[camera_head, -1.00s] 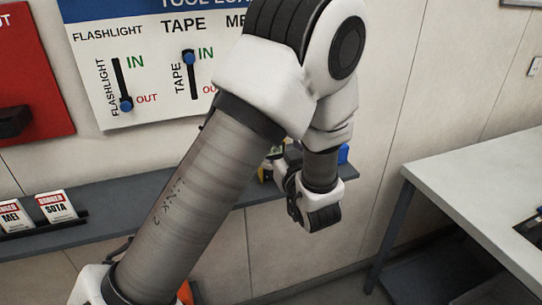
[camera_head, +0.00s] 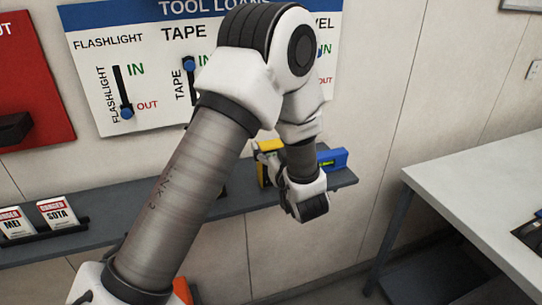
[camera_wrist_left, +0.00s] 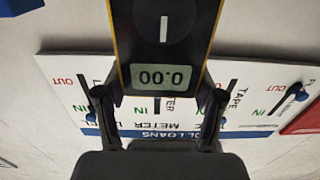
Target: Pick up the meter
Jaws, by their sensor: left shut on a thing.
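The meter has a dark face with yellow edges, a round dial and a small display reading 0.00. It fills the upper middle of the left wrist view (camera_wrist_left: 120,45). My left gripper (camera_wrist_left: 160,98) is shut on it, one finger at each side. In the head view, my left gripper (camera_head: 272,168) is at the wall shelf, partly hidden by its own wrist. The yellow top of the meter (camera_head: 268,146) shows just behind it. I cannot tell whether the meter's lower end touches the shelf. My right gripper is not in view.
A blue level (camera_head: 333,158) lies on the shelf (camera_head: 230,200) just right of the gripper. The tool loans board (camera_head: 150,85) with sliders hangs above. Danger tags (camera_head: 57,212) stand at the shelf's left. A grey table (camera_head: 480,190) is at the right.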

